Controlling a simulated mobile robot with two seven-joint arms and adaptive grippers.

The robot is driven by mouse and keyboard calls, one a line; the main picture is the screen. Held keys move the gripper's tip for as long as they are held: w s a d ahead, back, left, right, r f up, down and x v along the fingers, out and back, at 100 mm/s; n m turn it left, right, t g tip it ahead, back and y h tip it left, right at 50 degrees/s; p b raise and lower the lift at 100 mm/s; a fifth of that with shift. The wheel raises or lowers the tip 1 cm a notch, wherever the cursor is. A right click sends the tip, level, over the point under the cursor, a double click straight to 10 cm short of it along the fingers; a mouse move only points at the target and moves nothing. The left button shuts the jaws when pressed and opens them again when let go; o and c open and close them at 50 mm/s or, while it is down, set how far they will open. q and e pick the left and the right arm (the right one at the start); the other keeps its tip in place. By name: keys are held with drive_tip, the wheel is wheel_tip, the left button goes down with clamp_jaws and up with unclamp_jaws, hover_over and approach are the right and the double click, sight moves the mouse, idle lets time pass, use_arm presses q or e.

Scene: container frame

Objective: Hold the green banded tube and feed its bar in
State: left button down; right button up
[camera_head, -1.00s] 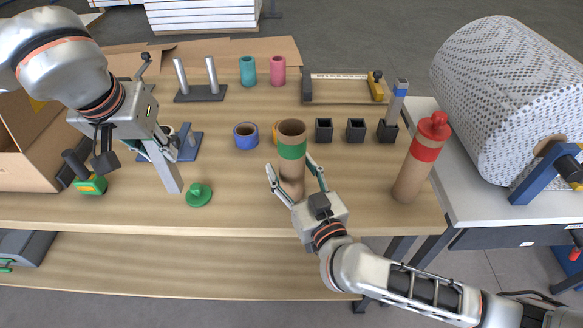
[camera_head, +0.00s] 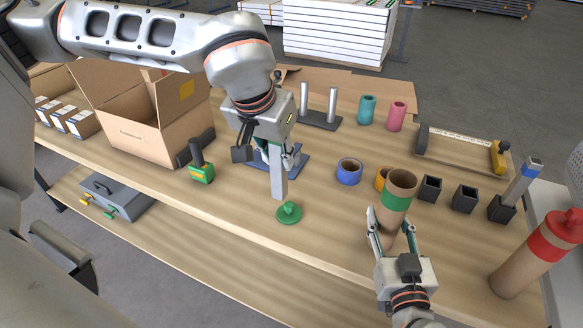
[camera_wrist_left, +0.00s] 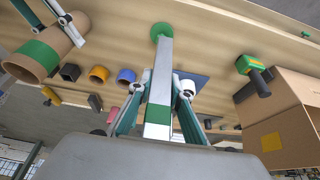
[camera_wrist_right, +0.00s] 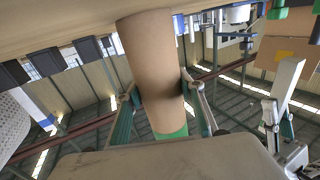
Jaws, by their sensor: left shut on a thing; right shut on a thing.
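The green banded tube (camera_head: 390,212) is an upright brown cardboard cylinder with an open top and a green band near it. My right gripper (camera_head: 396,225) is shut around it below the band; the tube fills the jaws in the right wrist view (camera_wrist_right: 155,75). Whether its base touches the table is unclear. My left gripper (camera_head: 280,158) is shut on a grey square bar (camera_head: 279,182), which points down, left of the tube and apart from it. A round green cap (camera_head: 289,214) lies on the table just below the bar.
A blue ring (camera_head: 349,172) and a yellow ring (camera_head: 382,179) lie behind the tube. Black square cups (camera_head: 464,199) and a red-banded capped tube (camera_head: 536,254) stand right. An open carton (camera_head: 150,135) and a green-and-black tool (camera_head: 201,172) are left.

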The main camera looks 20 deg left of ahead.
use_arm(q)
drive_tip(key=w+d+r, duration=0.6)
drive_tip(key=d+r, duration=0.1)
drive_tip(key=d, duration=0.3)
wheel_tip(320, 180, up, 7)
hover_over(406, 171)
drive_tip(key=s, duration=0.2)
drive_tip(key=shift+s+a+r, duration=0.1)
drive_tip(key=shift+s+r, duration=0.1)
drive_tip(key=shift+s, duration=0.1)
wheel_tip(406, 171, down, 13)
idle(0.7)
drive_tip(key=shift+s+f, duration=0.1)
drive_tip(key=c, duration=1.8)
unclamp_jaws()
drive_tip(key=shift+f, duration=0.1)
